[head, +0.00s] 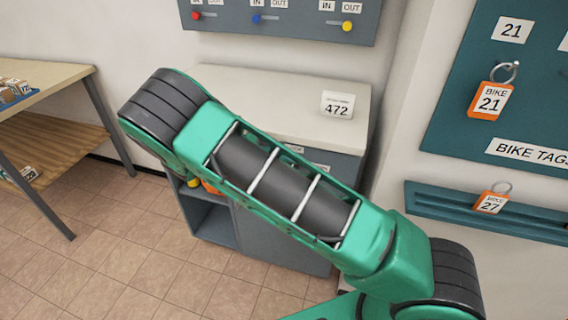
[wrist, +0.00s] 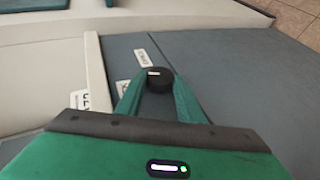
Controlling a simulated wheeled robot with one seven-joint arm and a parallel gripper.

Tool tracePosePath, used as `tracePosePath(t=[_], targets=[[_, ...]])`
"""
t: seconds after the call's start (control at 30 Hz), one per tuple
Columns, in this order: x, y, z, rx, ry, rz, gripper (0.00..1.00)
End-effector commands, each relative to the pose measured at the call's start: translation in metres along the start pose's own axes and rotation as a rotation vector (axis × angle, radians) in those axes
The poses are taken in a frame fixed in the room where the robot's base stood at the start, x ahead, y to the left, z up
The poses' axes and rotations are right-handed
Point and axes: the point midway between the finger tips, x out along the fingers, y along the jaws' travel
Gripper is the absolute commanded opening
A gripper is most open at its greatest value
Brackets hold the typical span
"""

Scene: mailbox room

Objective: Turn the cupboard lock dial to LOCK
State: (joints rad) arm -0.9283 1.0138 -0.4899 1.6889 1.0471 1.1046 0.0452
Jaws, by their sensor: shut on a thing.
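The lock dial (wrist: 158,83) is a round black knob with a short white mark, on the grey cupboard (wrist: 225,65) front in the wrist view. My gripper (wrist: 158,78) is shut on the dial, with one green finger on each side. Two small white labels (wrist: 143,58) sit beside the dial; their print is too small and turned to read surely. In the head view the cupboard (head: 285,245) stands under a pale top, and my green arm crosses in front of it. The dial and my gripper are hidden there.
A card reading 472 (head: 337,105) stands on the pale cupboard top (head: 270,85). A bike tag board (head: 490,110) and a teal ledge (head: 450,208) are on the right wall. A wooden table (head: 60,130) is at left. Tiled floor (head: 130,250) is clear at front left.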

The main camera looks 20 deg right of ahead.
Motion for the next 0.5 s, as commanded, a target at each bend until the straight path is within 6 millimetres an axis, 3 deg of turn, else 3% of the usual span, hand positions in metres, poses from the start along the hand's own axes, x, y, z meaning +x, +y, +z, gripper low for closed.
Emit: tracePosePath(t=[0.5], targets=[[0.0005,-0.0115,0.0007,-0.125,0.008,0.279,0.12]])
